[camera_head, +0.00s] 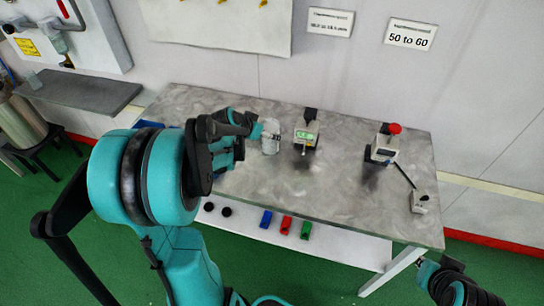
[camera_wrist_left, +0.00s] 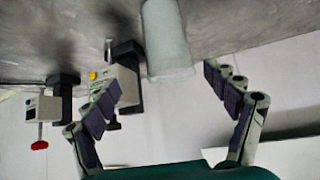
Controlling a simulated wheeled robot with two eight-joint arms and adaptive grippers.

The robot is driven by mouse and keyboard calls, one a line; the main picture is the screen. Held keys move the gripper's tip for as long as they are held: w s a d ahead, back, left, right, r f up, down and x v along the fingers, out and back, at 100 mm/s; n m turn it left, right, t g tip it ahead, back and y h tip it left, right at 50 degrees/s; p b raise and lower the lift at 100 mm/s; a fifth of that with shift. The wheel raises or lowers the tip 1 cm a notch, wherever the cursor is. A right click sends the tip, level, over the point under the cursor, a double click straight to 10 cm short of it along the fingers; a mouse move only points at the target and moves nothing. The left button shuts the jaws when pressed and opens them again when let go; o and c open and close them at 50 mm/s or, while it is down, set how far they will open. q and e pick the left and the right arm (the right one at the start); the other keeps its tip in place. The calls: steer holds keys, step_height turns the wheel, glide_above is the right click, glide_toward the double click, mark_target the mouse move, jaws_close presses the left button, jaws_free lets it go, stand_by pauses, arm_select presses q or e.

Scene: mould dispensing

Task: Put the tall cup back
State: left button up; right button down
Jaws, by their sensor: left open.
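The tall cup (camera_head: 270,139) is a pale grey, upright cylinder that appears to stand on the grey table, left of the middle. In the left wrist view the scene is upside down, and the cup (camera_wrist_left: 166,38) hangs from the top edge with its end showing. My left gripper (camera_head: 257,131) is right beside the cup, on its left in the head view. In the left wrist view its two fingers (camera_wrist_left: 175,86) are spread wide, with the cup ahead between them and clear space around it. A part of my right arm shows at the bottom right of the head view; its gripper is not visible.
The grey table (camera_head: 340,190) carries a device with a green display (camera_head: 305,137) close right of the cup, and a device with a red knob (camera_head: 385,145) farther right. A small box (camera_head: 419,202) sits near the right edge. Blue, red and green items (camera_head: 286,224) lie on a lower shelf.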

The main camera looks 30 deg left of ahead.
arm_select(q)
steer(key=b+x, duration=0.1)
steer(key=x, duration=0.2)
steer(key=a+b+x, duration=0.1)
steer(key=x, duration=0.2)
steer(key=b+x, duration=0.1)
steer(key=x, duration=0.2)
steer(key=shift+s+a, duration=0.15)
steer(key=shift+a, duration=0.05)
steer(key=shift+c, duration=1)
steer(key=c, duration=1.5)
steer(key=shift+r, duration=0.15)
steer(key=shift+c, duration=1.2)
